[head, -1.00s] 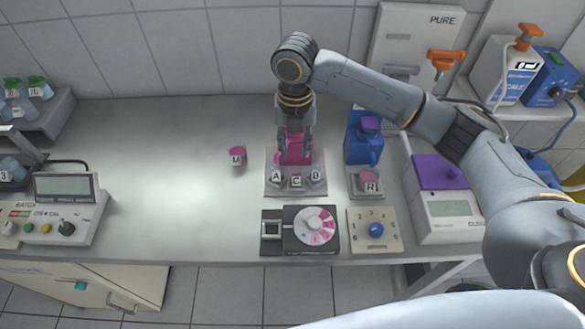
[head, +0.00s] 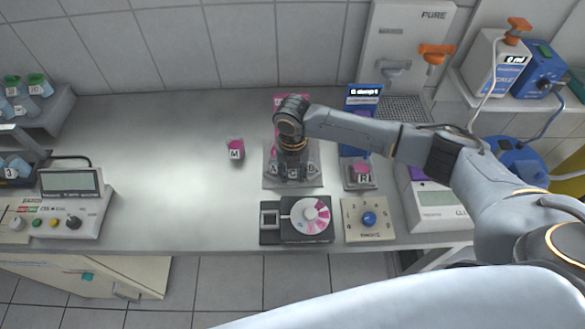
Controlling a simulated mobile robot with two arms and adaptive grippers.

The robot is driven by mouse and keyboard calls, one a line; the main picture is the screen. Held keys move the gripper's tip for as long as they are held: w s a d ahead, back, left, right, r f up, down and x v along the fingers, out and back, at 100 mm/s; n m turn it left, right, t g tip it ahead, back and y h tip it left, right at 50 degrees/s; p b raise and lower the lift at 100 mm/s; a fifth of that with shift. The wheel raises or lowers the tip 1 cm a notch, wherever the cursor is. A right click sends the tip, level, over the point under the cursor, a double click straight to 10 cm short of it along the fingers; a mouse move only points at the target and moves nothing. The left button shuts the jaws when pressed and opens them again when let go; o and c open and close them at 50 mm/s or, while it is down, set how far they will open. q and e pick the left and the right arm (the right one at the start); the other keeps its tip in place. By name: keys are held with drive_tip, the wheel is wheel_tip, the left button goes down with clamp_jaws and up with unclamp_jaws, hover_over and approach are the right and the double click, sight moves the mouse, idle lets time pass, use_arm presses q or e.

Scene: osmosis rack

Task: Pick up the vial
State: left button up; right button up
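A grey rack (head: 312,183) stands mid-table and holds small vials with letter labels. The label A (head: 273,171) shows at its left side; the others are partly covered. My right gripper (head: 292,172) points down over the middle of this rack. Its fingers are dark and hard to tell apart from the vials, so I cannot see whether they are apart or hold something. A pink-capped vial marked M (head: 236,150) stands alone left of the rack. A vial marked R (head: 362,174) sits in a small holder at the right. My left gripper is not in view.
A black device with a pink-and-white dial (head: 310,215) and a beige knob box (head: 369,219) stand in front. A pink object (head: 281,98) is partly hidden behind my wrist. A blue device (head: 362,98) stands behind at right. The table's left middle is clear.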

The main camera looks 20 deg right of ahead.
clamp_jaws()
drive_tip(key=shift+r, duration=0.15)
